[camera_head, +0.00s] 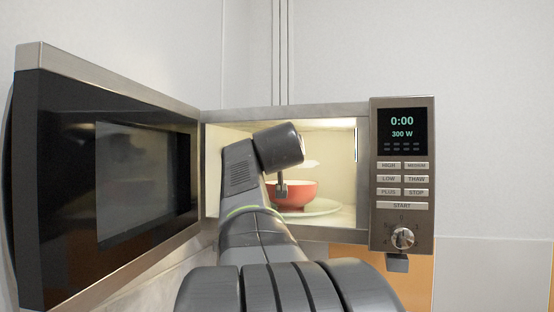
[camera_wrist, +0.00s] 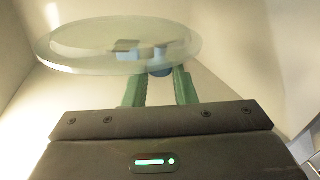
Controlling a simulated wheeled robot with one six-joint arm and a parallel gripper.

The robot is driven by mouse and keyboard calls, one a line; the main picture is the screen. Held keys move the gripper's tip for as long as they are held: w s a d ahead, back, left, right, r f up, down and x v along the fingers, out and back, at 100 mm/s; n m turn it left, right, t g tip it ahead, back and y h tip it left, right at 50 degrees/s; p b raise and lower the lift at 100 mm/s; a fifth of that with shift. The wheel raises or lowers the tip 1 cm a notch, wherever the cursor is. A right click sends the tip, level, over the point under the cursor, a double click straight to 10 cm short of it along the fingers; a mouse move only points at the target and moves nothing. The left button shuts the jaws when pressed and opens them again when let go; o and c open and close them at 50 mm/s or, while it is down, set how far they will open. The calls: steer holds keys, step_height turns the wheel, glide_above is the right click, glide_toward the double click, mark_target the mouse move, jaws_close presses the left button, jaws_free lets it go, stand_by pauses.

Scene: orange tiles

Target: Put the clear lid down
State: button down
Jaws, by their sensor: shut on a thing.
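The clear lid (camera_wrist: 85,48) is a round, see-through disc in the upper part of the wrist view. My gripper (camera_wrist: 160,76) has green fingers shut on the lid's small blue knob, with the disc held out beyond the fingertips. In the head view my arm reaches into the open microwave (camera_head: 285,112). A red bowl (camera_head: 298,195) stands inside on a pale plate (camera_head: 322,208), partly hidden by my wrist. A faint whitish shape shows above the bowl, but I cannot tell if it is the lid.
The microwave door (camera_head: 145,190) stands wide open on the left. The control panel (camera_head: 402,175) on the right reads 0:00 and 300 W. The cavity is lit, and its walls lie close around my wrist. Some free room shows right of the bowl.

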steer(key=shift+f, duration=1.7)
steer(key=shift+f+b, duration=0.5)
steer(key=shift+b, duration=0.2)
steer(key=c, duration=1.2)
jaws_free()
steer(key=shift+r, duration=0.1)
steer(key=shift+r+p, duration=0.65)
steer(key=shift+p, duration=0.2)
steer(key=s+b, duration=0.1)
steer(key=s, duration=0.3)
steer(key=s+b, duration=0.1)
steer(key=s, duration=0.3)
steer(key=s+b, duration=0.2)
steer(key=s, duration=0.2)
steer(key=shift+d+f, duration=0.2)
steer(key=shift+f, duration=0.1)
